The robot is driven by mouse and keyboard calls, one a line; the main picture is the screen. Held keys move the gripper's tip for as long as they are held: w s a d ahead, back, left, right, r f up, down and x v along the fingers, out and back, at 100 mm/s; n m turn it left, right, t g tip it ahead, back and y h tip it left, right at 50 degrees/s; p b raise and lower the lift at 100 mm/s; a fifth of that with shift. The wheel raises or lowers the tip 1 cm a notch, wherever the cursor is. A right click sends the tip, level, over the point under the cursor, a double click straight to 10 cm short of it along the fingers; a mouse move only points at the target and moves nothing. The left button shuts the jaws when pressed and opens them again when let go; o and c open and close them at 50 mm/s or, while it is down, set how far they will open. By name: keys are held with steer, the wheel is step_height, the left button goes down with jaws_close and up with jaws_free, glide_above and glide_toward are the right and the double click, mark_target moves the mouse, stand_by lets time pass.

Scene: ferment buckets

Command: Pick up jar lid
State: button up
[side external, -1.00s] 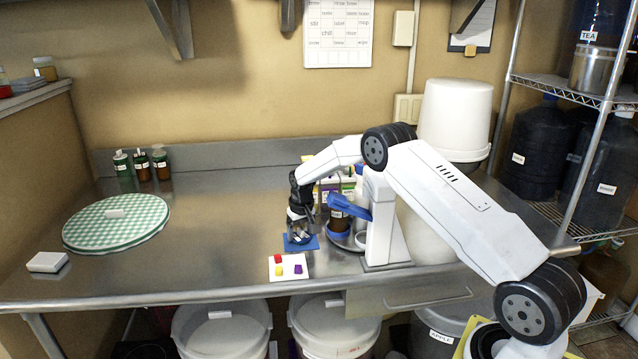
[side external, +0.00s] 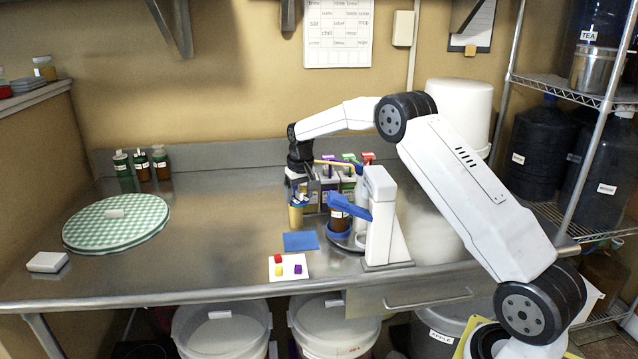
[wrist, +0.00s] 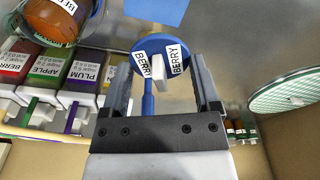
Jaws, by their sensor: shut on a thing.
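The jar lid (wrist: 151,45) is a blue disc with white BERRY labels and a white upright grip on top. In the side view my gripper (side external: 298,192) is raised above the bench, behind the blue mat (side external: 300,241). The lid is too small there to make out clearly. An amber jar with a white label (side external: 341,217) stands to the right of my gripper; a BERRY jar (wrist: 48,22) shows at top left in the wrist view.
Upright cartons (side external: 329,190), labelled BERRY, APPLE and PLUM in the wrist view, stand close to my gripper. A blue-armed white stand (side external: 382,220) is at right. A white card with coloured blocks (side external: 289,267) lies in front. The bench toward the green checked disc (side external: 117,222) is clear.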

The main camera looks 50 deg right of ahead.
mark_target(298, 190)
steer(key=shift+r, duration=2.9)
steer(key=shift+d, duration=0.15)
steer(key=s+d+n+y, duration=0.1)
steer(key=s+d+n, duration=0.6)
steer(key=n, duration=0.5)
steer(key=shift+d, duration=1)
steer(key=shift+f, duration=0.15)
steer(key=shift+f, duration=2.45)
steer(key=shift+f, duration=0.5)
